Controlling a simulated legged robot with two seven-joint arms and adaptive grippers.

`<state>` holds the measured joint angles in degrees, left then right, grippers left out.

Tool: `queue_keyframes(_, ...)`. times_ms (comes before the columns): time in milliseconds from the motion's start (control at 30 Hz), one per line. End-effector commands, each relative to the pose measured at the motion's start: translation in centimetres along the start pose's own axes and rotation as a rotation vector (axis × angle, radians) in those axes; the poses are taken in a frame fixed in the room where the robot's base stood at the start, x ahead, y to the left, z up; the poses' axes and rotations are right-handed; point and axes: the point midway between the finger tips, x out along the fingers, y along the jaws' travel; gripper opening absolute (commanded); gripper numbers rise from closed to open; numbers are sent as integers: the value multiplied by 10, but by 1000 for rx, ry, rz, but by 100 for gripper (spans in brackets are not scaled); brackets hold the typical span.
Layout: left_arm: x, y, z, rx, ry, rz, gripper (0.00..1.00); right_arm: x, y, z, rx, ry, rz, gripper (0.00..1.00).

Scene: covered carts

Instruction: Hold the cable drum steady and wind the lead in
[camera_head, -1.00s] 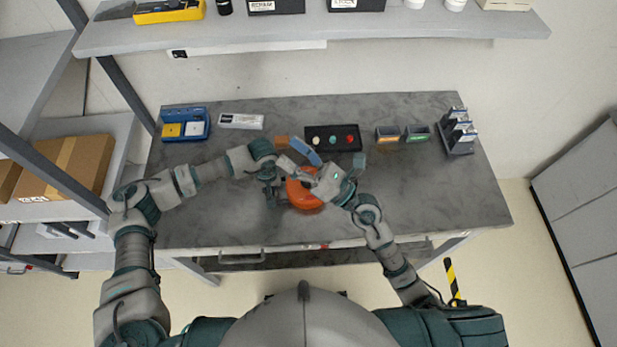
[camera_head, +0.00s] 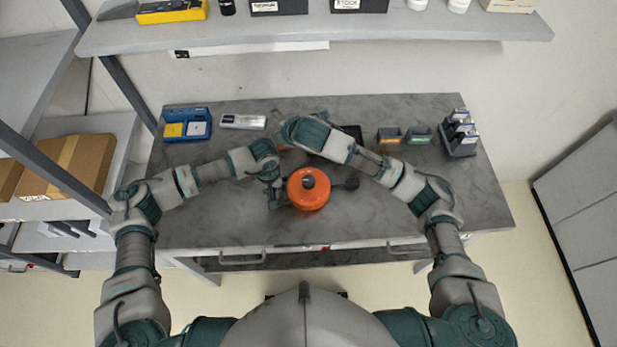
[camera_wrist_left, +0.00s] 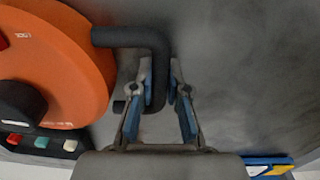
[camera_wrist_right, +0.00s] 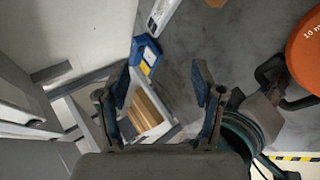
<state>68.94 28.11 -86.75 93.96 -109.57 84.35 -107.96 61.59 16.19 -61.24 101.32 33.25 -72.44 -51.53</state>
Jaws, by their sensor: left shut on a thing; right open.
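The drum fills the left of the left wrist view (camera_wrist_left: 62,65). My left gripper (camera_wrist_left: 160,85) is shut on a black bent bar (camera_wrist_left: 130,37) beside the drum. My right gripper (camera_wrist_right: 160,85) is open and empty, with bare space between its fingers. In the head view its hand is beyond the drum, over the back of the worktop, and its fingertips are hard to make out. The drum's edge shows at the right of the right wrist view (camera_wrist_right: 304,52). I cannot make out the lead.
A black tray (camera_head: 352,131) with coloured buttons is partly hidden behind my right arm. A blue holder (camera_head: 187,125) and a pale box (camera_head: 243,121) sit back left. Small bins (camera_head: 388,136) and a rack (camera_head: 460,135) sit back right. The front right worktop is clear.

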Motion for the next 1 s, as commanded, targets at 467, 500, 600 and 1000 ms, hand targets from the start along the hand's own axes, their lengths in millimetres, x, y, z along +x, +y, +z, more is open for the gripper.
queue_keyframes(467, 2, -1, 1, 0, -3, -3, 0, -76, -88, 19, -143, 56, -839, 67)
queue_keyframes(500, 2, -1, 1, 0, -3, -3, 0, -79, -90, 19, -148, 60, -860, 67)
queue_keyframes(600, 2, -1, 1, 0, -3, -3, 0, -79, -97, 20, -152, 65, -885, 67)
queue_keyframes(1000, 2, -1, 1, 0, -2, -2, 0, -30, -157, 20, -149, 66, -886, 67)
